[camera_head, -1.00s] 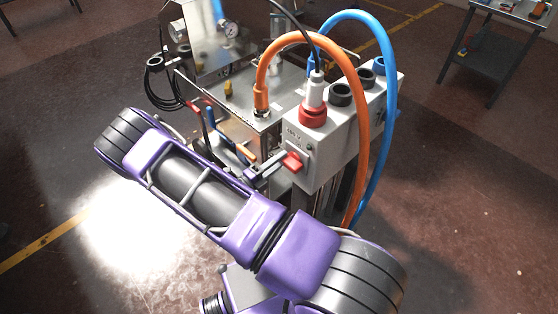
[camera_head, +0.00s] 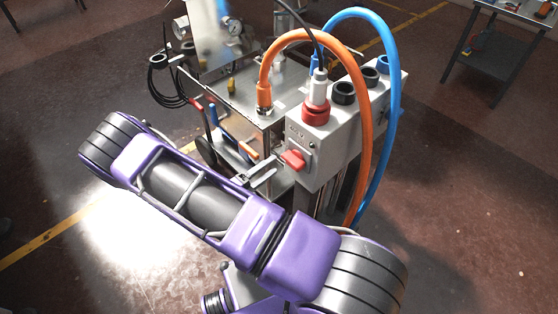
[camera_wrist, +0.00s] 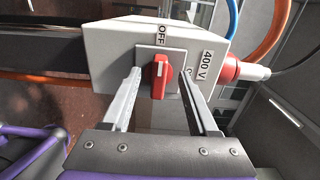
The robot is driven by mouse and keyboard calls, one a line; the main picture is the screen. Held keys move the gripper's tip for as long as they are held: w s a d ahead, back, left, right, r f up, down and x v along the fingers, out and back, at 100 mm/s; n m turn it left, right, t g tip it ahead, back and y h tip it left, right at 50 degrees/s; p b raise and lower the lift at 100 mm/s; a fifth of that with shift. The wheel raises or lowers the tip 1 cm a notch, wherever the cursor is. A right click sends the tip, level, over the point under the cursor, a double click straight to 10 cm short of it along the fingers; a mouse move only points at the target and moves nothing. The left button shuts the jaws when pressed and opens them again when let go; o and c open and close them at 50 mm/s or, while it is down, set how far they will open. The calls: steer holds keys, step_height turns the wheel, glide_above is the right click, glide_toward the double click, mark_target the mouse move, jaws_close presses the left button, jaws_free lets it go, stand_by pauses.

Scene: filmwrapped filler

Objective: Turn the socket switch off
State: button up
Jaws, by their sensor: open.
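The socket box (camera_head: 345,140) is a light grey box at the centre right in the head view, also large in the wrist view (camera_wrist: 115,45). Its red switch knob (camera_head: 293,159) sits on a grey plate on the front face. In the wrist view the knob (camera_wrist: 161,76) has its long side about up and down, below the "OFF" label (camera_wrist: 160,33). Another label by the right finger is partly hidden. My gripper (camera_wrist: 161,72) is open, one finger on each side of the knob, apparently not touching it. In the head view my gripper (camera_head: 268,171) is just left of the knob.
A red plug (camera_head: 316,112) stands on the box. Orange (camera_head: 364,130) and blue (camera_head: 392,100) hoses arch close around it. A metal cart (camera_head: 240,95) with gauges stands behind. A table (camera_head: 500,40) is at the far right. The floor at right is clear.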

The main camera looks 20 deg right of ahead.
steer(key=v, duration=1.2)
steer(key=shift+r, duration=0.1)
